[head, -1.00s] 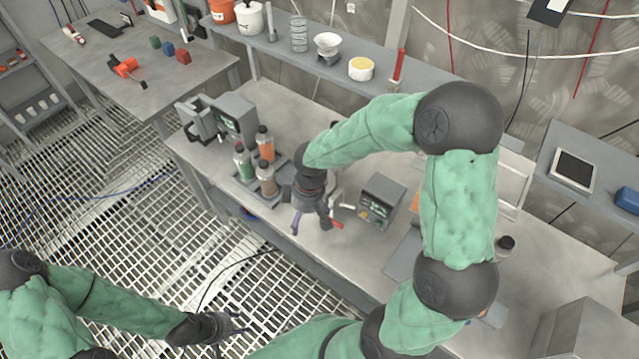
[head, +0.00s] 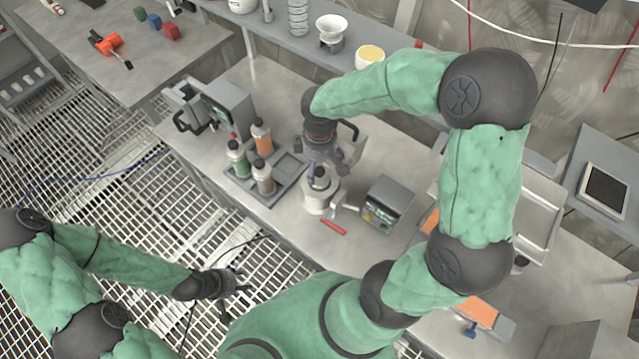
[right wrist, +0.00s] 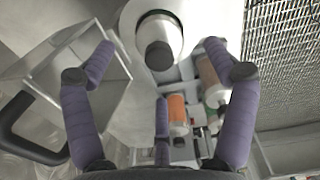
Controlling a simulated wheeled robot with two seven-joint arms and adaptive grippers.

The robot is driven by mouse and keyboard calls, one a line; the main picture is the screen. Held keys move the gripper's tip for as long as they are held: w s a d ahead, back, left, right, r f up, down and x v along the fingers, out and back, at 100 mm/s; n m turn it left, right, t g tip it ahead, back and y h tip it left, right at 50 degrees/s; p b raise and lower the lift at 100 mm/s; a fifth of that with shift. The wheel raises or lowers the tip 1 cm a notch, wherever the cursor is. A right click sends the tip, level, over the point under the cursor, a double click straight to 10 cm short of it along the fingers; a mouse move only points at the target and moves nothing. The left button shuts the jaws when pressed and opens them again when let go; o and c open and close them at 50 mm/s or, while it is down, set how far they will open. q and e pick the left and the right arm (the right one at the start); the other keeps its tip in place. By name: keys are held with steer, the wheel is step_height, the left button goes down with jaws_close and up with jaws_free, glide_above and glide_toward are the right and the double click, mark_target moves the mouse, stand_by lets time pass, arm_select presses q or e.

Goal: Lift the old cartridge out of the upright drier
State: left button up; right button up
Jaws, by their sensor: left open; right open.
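The upright drier is a short pale cylinder (head: 318,203) standing on the bench. The old cartridge (head: 321,181), with a dark cap, stands upright in its top. In the right wrist view the cartridge's dark cap (right wrist: 159,55) faces the camera, inside the drier's pale ring (right wrist: 128,22). My right gripper (head: 326,164) is open just above the drier, pointing down; its purple fingers are spread, and the cartridge shows ahead between them, not gripped. Contact cannot be told. My left gripper (head: 236,284) is open and empty over the grating floor, in front of the bench.
A grey tray (head: 284,188) left of the drier holds green, orange and brown bottles. A display box (head: 388,203) stands close on the right. A red-handled tool (head: 333,227) lies in front. A grey box with a black handle (head: 351,130) stands behind my right gripper.

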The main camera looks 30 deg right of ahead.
mark_target(320, 177)
step_height(320, 177, down, 2)
steer(key=shift+d, duration=0.1)
step_height(320, 177, down, 5)
steer(key=shift+f+b, duration=0.1)
steer(key=shift+b, duration=0.65)
jaws_close()
steer(key=shift+r, duration=0.25)
